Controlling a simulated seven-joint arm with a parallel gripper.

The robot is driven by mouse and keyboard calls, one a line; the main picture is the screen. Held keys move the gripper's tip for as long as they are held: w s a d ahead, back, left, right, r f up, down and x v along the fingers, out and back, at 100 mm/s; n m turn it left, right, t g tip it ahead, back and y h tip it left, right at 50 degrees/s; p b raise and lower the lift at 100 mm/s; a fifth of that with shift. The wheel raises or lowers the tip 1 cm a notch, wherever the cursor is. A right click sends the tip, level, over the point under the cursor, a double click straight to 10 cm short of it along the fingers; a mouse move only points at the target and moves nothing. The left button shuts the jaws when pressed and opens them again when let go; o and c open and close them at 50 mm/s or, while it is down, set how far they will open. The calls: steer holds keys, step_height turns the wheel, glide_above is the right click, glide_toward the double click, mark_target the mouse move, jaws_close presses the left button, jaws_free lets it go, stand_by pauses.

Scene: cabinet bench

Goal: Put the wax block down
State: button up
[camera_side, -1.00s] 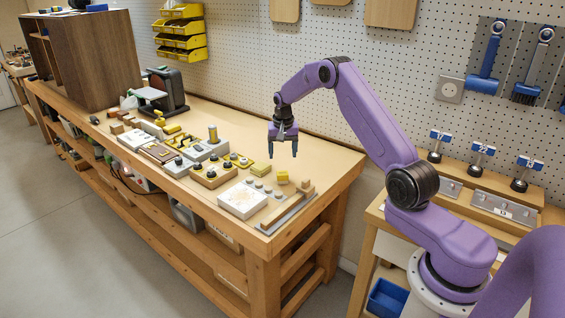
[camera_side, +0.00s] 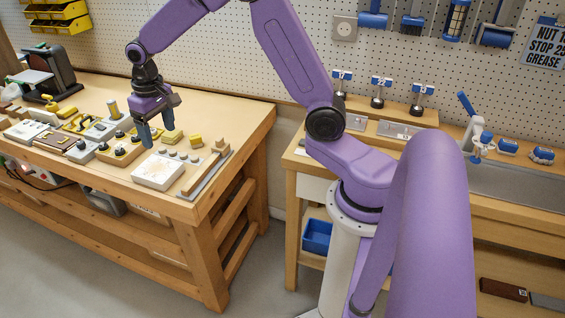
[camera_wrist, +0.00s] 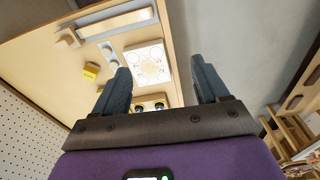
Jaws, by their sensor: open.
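A small yellow block (camera_side: 195,141), which looks like the wax block, rests on the bench (camera_side: 232,112) near its right end. In the wrist view it appears as a yellow block (camera_wrist: 90,71) left of my left finger. My gripper (camera_side: 157,137) is open and empty, pointing down above the bench, left of the block and behind the white box (camera_side: 158,172). The wrist view shows a clear gap between the fingers (camera_wrist: 163,86). Another yellow piece (camera_side: 172,136) is close to the right finger in the side view; I cannot tell whether they touch.
A wooden bar on a grey plate (camera_side: 205,172) lies at the bench's right end. Black-knobbed boxes (camera_side: 120,150) and other tools crowd the left. Bare bench top lies behind the yellow block. A pegboard wall (camera_side: 215,50) stands behind.

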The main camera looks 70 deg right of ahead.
steer(key=s+a+r+n, duration=0.2)
steer(key=s+a+n, duration=0.15)
steer(key=s, duration=0.45)
steer(key=s+a+r+n, duration=0.1)
steer(key=s+a+n, duration=0.25)
steer(key=s, duration=0.55)
steer(key=s+d+n, duration=0.2)
steer(key=s+n, duration=0.4)
steer(key=s, duration=1.1)
steer(key=shift+s+d+f+g+y, duration=0.2)
steer(key=shift+s+g+y, duration=0.1)
steer(key=shift+g, duration=0.1)
steer(key=shift+w, duration=0.1)
steer(key=shift+c, duration=0.8)
